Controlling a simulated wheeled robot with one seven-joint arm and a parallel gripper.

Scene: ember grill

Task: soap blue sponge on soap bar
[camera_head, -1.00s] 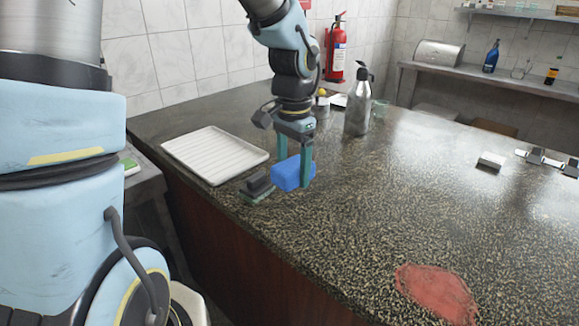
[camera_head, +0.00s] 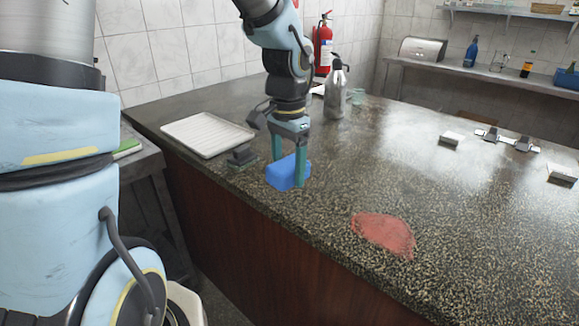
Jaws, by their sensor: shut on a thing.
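My gripper (camera_head: 289,175) is shut on the blue sponge (camera_head: 283,174), with one finger on each side of it. The sponge is at or just above the dark speckled counter (camera_head: 330,220), near its front edge; I cannot tell whether it touches. White blocks lie on the right of the counter: one (camera_head: 451,139) farther back and another (camera_head: 562,173) at the right edge of the picture. Either could be the soap bar; they are too small to tell. Both are well to the right of my gripper.
A red stain (camera_head: 384,234) lies right of the sponge. A dark-handled green pad (camera_head: 243,157) and a white ribbed tray (camera_head: 207,135) lie to the left. A metal spray bottle (camera_head: 336,92) stands behind my gripper. Small metal items (camera_head: 506,139) lie between the white blocks. The middle right is clear.

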